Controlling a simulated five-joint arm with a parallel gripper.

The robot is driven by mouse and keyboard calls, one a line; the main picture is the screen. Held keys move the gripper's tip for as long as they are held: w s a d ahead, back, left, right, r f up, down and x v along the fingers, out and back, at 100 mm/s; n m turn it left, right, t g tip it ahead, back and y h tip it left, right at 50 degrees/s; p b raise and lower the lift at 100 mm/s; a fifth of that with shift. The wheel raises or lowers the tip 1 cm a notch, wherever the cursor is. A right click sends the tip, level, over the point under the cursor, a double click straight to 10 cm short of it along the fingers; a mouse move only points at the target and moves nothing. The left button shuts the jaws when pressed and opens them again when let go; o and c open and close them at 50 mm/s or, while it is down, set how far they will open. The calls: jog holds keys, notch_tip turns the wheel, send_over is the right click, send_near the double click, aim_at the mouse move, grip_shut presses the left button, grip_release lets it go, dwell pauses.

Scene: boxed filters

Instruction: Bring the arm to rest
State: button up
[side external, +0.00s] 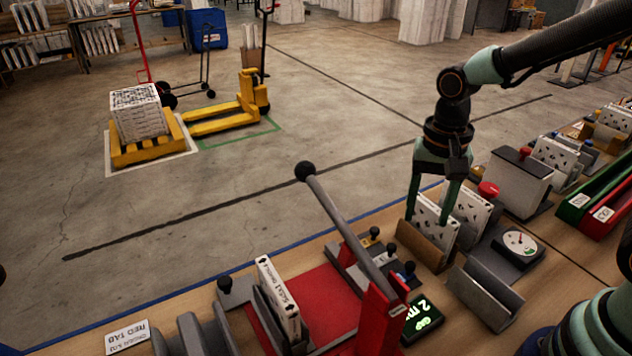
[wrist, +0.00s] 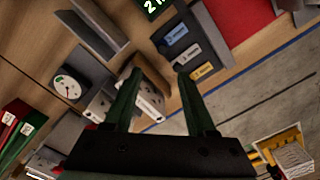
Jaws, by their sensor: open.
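My gripper (side external: 429,218) has dark green fingers and points down at the right of the side external view, over a brown holder (side external: 422,247) with white boxed filters (side external: 436,226). The fingers are spread apart. In the wrist view my gripper (wrist: 160,73) shows both fingers apart, with no item clasped between them. White boxes (wrist: 151,98) show behind and beside the left finger. Whether the fingertips touch the boxes I cannot tell.
A black-knobbed lever (side external: 340,215) rises from a red press with a white box (side external: 279,298) beside it. A dial gauge (side external: 519,243), an empty grey holder (side external: 485,293) and a red-knobbed box (side external: 520,182) stand nearby. The bench's blue edge lies behind; the floor beyond is largely open.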

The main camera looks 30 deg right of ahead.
jog(key=shift+r, duration=0.1)
jog(key=s+d+r+n+t, duration=0.2)
jog(key=d+r+n+t, duration=0.3)
jog(key=r+n, duration=0.4)
jog(key=shift+d+r+t, duration=0.3)
jog(key=shift+d+r, duration=0.05)
jog(key=shift+r, duration=0.35)
